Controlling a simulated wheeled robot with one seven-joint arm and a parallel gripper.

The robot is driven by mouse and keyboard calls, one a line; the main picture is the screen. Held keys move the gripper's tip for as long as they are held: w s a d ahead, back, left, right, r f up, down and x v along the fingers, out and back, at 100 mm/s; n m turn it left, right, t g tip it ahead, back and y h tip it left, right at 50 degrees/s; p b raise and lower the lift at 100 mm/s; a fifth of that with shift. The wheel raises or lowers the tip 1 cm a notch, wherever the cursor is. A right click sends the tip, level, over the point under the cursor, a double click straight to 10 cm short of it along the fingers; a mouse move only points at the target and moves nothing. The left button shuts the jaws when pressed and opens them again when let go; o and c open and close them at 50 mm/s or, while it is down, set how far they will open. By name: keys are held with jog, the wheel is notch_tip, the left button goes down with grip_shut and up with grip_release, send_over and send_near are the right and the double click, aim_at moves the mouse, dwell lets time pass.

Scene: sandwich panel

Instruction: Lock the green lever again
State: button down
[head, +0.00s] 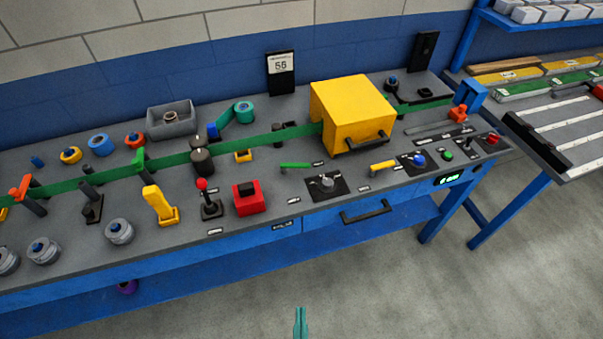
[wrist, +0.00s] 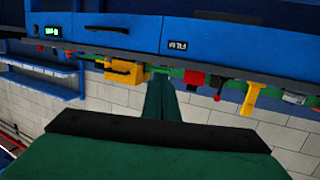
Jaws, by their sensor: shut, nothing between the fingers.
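The green lever (head: 295,165) is a short flat handle on the grey bench top, in front of the yellow box and behind the black dial plate. It lies roughly level, along the bench. My gripper (head: 300,322) is low in the head view, in front of the bench, well apart from the lever. Its green fingers (wrist: 160,90) are together and empty in the wrist view, which looks upside down. I cannot make out the lever clearly in the wrist view.
The yellow box (head: 350,115) stands behind the lever. A dial (head: 327,183), a yellow lever (head: 383,167), a red block (head: 249,198) and a joystick (head: 208,200) sit nearby. A drawer handle (head: 366,211) juts from the bench front. The floor before the bench is clear.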

jog(key=w+t, duration=0.1)
jog(key=w, duration=1.2)
jog(key=t, duration=0.1)
send_near(302, 167)
jog(key=w, duration=0.6)
jog(key=shift+w+f, duration=0.1)
jog(key=shift+w, duration=0.15)
